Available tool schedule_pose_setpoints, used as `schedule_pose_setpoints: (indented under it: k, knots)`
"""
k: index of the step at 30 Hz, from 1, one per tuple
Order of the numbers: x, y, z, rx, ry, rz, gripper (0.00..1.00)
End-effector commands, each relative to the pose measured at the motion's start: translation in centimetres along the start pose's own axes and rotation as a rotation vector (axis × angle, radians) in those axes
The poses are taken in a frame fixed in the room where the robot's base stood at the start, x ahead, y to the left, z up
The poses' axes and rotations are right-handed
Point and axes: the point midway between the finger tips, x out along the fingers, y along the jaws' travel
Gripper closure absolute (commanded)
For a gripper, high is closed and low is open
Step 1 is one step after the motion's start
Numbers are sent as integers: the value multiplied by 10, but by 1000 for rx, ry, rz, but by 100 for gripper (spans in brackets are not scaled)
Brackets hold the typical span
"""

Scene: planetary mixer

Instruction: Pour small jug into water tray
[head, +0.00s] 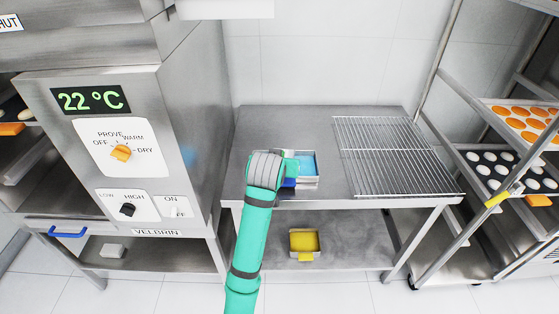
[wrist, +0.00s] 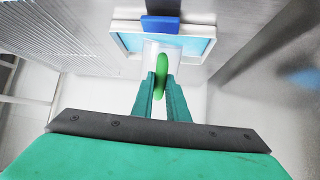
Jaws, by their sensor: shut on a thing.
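My gripper (wrist: 160,82) is shut on the green handle of the small jug (wrist: 161,62) in the wrist view. The jug's pale body is mostly hidden behind the handle, and I cannot tell its tilt or contents. The water tray (wrist: 122,42), with pale blue water and a blue handle, lies just beyond the jug, which overlaps it in this view. In the head view the water tray (head: 316,180) sits on the steel table, just right of my gripper (head: 290,165). The jug is hidden or not distinct there.
A wire rack (head: 390,155) covers the table's right side. A yellow tray (head: 303,252) lies on the lower shelf. A steel cabinet (head: 190,130) with knobs and a 22 °C display stands at left. A trolley (head: 430,75) with loaded trays stands at right. The table's back is clear.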

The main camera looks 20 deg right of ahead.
Motion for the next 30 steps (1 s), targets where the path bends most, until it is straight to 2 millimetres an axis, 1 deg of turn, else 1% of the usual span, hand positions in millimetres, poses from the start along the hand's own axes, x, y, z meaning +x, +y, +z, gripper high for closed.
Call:
schedule_pose_setpoints:
  k: [1, 3, 15, 26, 30]
  knots:
    - [0, 0, 5, -4, 25, 2, 100]
    - [1, 0, 9, -4, 63, 0, 100]
    - [5, 0, 27, -2, 268, 0, 100]
    - [5, 0, 27, -1, 290, -1, 100]
    - [10, 0, 34, -3, 329, 2, 100]
